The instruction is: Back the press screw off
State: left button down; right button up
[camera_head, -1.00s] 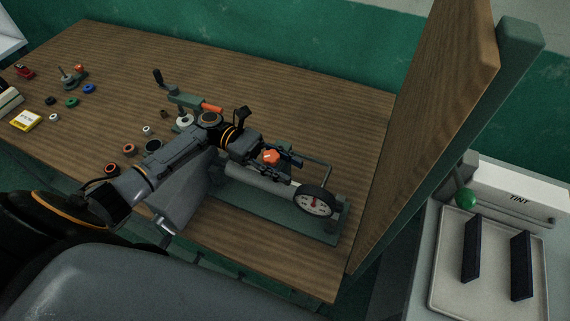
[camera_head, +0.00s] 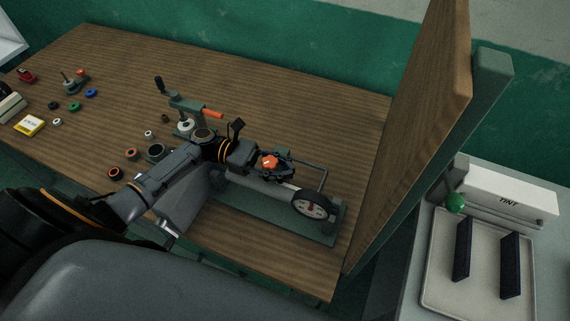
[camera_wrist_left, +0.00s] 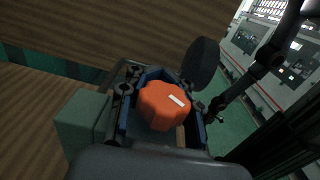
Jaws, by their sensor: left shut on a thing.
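An orange lobed knob (camera_head: 269,162) with a white mark sits on the green press fixture (camera_head: 318,233) near the table's right end. My left gripper (camera_head: 274,166) reaches over the fixture and is shut on the knob. In the left wrist view, the orange knob (camera_wrist_left: 165,105) sits between the two blue-lined fingers of the left gripper (camera_wrist_left: 162,112), one on each side. A round dial gauge (camera_head: 313,206) with a red needle stands at the fixture's right end. The screw shaft under the knob is hidden. My right gripper is not in view.
A tall wooden panel (camera_head: 425,130) stands close to the fixture's right. A green stand with a crank (camera_head: 184,108) and orange handle is behind my wrist. Several small rings and a yellow box (camera_head: 30,126) lie left. The table's back middle is clear.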

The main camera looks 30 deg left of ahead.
pick_arm(q)
jog(key=n+t+p, duration=0.2)
jog(key=t, duration=0.1)
jog(key=w+t+y+p, duration=0.1)
jog(key=shift+a+r+n, duration=0.15)
jog(key=shift+r+n, duration=0.25)
jog(key=n+t+y, duration=0.1)
jog(key=t, duration=0.1)
jog(key=n+t+y+p, duration=0.1)
jog(key=t, duration=0.1)
jog(key=shift+w+a+f+n+p, duration=0.2)
jog(key=shift+w+n+p, duration=0.1)
jog(key=shift+w+n, duration=0.1)
jog(key=shift+w+a+n+t+y, duration=0.2)
jog(key=shift+n+t+y, duration=0.65)
jog(key=shift+t, duration=0.25)
jog(key=shift+w+a+f+n+t+y+b, duration=0.1)
jog(key=shift+w+a+n+t+y+b, duration=0.2)
jog(key=shift+n+t+y, duration=1.05)
jog(key=shift+w+a+n+t+y+b, duration=0.1)
jog(key=shift+a+n+t+y, duration=0.35)
jog(key=shift+n+y, duration=0.95)
jog(key=shift+w+a+f+n+t+y+b, duration=0.2)
jog(key=shift+n+t+y, duration=0.7)
jog(key=shift+y, duration=1.1)
jog(key=shift+a+r, duration=0.1)
jog(key=shift+r, duration=0.05)
